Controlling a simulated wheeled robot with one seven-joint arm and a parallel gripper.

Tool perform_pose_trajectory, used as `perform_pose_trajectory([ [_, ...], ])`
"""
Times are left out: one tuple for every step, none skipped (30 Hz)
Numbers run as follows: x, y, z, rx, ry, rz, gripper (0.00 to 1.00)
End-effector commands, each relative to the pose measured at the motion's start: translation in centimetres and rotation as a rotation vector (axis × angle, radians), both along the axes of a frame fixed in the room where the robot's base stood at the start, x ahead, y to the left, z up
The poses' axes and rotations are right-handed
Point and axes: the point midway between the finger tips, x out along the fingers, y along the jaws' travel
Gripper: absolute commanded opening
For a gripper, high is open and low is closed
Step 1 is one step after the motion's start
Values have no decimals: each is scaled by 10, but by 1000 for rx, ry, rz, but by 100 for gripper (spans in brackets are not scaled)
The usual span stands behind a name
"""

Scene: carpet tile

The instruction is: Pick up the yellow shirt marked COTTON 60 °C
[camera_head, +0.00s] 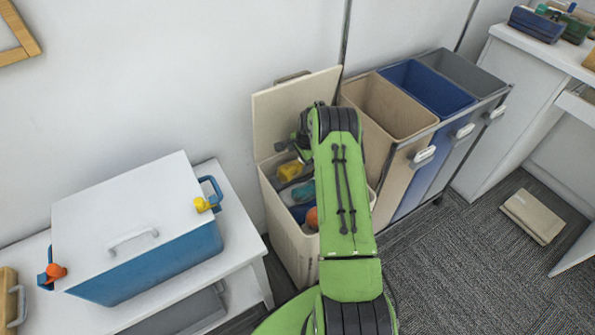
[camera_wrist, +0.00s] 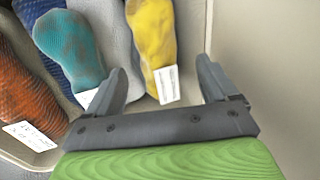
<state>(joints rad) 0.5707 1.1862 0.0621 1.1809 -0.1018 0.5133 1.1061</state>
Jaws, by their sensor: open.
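The yellow shirt (camera_wrist: 153,42) is a rolled bundle with a white tag (camera_wrist: 166,84) in the wrist view; the tag's print is too small to read. In the head view the yellow shirt (camera_head: 290,170) lies at the back of an open beige hamper (camera_head: 290,243). My gripper (camera_wrist: 165,82) is open and empty, with the shirt's tagged end between its fingertips in the picture; I cannot tell whether it touches. In the head view my green arm hides part of the hamper and the gripper's fingers.
Teal (camera_wrist: 70,45), orange (camera_wrist: 28,95) and grey (camera_wrist: 112,25) rolled clothes lie left of the yellow one. The hamper's wall (camera_wrist: 255,70) is close at right. Its lid (camera_head: 290,108) stands open. Beige (camera_head: 385,105), blue (camera_head: 428,88) and grey (camera_head: 468,74) bins stand to the right.

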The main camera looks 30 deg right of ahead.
Motion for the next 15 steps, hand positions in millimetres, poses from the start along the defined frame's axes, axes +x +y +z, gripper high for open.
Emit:
perform_pose_trajectory([
  [1, -1, -9, 0, 1, 0, 86],
  [2, -2, -14, 0, 1, 0, 86],
  [4, -3, -23, -1, 1, 1, 86],
  [5, -4, -30, 0, 1, 1, 86],
  [7, -5, -35, -2, 0, 2, 86],
  [9, -5, -42, 0, 1, 3, 86],
  [10, -5, -45, 0, 1, 3, 86],
  [11, -4, -48, 0, 1, 3, 86],
  [12, -5, -50, 0, 1, 2, 86],
  [13, -5, -51, -1, 0, 2, 86],
  [13, -5, -51, -1, 0, 2, 86],
  [13, -5, -50, -1, 0, 2, 86],
  [13, -5, -50, -1, 0, 2, 86],
  [13, -5, -50, -1, 0, 2, 86],
  [13, -5, -49, -1, 0, 2, 86],
])
